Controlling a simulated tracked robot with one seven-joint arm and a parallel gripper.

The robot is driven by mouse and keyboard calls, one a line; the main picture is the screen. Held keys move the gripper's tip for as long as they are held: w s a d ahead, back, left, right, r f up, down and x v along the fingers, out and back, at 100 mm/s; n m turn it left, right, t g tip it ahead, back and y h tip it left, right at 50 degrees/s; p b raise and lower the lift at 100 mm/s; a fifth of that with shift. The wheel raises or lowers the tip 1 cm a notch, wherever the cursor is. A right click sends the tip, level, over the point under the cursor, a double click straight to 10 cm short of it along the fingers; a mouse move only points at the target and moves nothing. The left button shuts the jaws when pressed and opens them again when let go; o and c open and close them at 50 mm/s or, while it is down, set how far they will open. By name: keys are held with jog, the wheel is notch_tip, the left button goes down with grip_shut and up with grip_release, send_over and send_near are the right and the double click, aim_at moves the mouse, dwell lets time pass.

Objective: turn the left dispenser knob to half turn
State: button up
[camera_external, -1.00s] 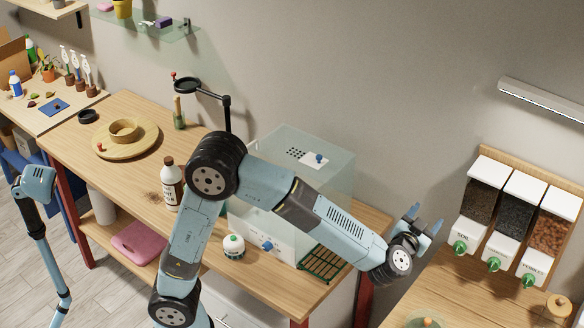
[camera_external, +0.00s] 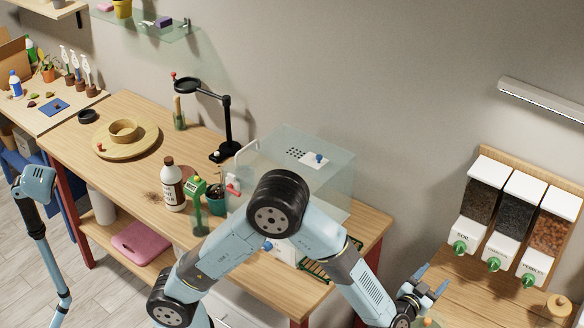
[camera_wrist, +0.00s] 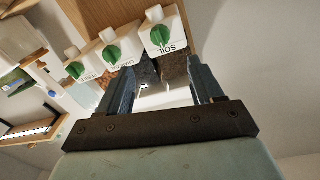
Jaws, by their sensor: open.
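The left dispenser, labelled SOIL, hangs on the wall board at the right of the external view, with a green knob (camera_external: 460,248) at its lower front. In the wrist view, upside down, that green knob (camera_wrist: 161,37) is the rightmost one. My gripper (camera_external: 431,281) is open and empty, to the left of and lower than the knob in the external view, apart from it. In the wrist view its two fingers (camera_wrist: 162,88) are spread, with the knob beyond them near the top edge. The knob's exact angle is hard to read.
Beside it are a middle dispenser knob (camera_external: 494,265) and a PEBBLES knob (camera_external: 529,280). A wooden counter (camera_external: 482,301) lies below, with a round wooden object (camera_external: 558,306) at right. A clear-topped box (camera_external: 330,165) stands on the workbench behind my arm.

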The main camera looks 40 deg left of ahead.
aim_at(456, 252)
jog(key=w, duration=0.8)
jog(key=w+d, duration=0.1)
jog(key=w, duration=0.3)
jog(key=shift+w, duration=0.25)
jog(key=c, duration=1.1)
